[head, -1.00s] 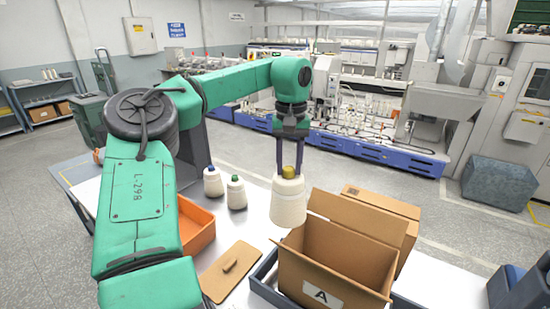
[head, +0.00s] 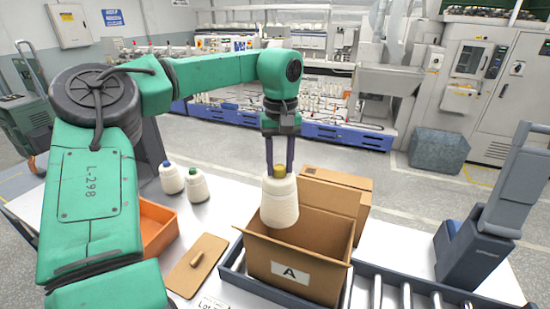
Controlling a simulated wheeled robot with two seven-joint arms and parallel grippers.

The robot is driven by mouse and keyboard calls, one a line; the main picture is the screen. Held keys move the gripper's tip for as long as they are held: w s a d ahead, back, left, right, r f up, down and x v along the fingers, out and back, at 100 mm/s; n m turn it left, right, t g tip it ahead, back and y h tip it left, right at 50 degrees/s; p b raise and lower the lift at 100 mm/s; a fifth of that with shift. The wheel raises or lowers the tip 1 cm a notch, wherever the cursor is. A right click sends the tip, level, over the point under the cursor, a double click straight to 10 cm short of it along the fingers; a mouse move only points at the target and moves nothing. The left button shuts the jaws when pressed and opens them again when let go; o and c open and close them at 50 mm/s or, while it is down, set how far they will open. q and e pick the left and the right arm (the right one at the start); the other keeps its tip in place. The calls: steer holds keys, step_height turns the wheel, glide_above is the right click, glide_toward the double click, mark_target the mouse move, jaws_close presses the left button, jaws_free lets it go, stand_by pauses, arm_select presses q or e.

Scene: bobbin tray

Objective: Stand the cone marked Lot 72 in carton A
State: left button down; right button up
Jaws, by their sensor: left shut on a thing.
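My left gripper (head: 279,168) points down and is shut on a white cone with a yellow top (head: 279,206). The cone hangs upright at the opening of carton A (head: 318,277), its lower part in front of or inside the left part of the opening; I cannot tell its exact depth. Carton A is an open brown box with a white label "A" on its front. No lot marking is readable on the cone. A card partly in view at the bottom (head: 212,304) bears the word "Lot", the rest cut off. My right gripper is not in view.
Two more cones, one blue-topped (head: 171,178) and one green-topped (head: 196,186), stand on the table left of the carton. An orange tray (head: 158,232) and a brown board with a handle (head: 190,275) lie nearby. A second carton (head: 350,185) stands behind; a roller conveyor (head: 408,296) lies right.

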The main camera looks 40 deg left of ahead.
arm_select(q)
step_height(320, 180, down, 10)
steer(key=shift+r, duration=0.25)
step_height(320, 180, down, 12)
steer(key=b, duration=1)
steer(key=shift+r, duration=0.15)
steer(key=shift+c, duration=1.8)
jaws_free()
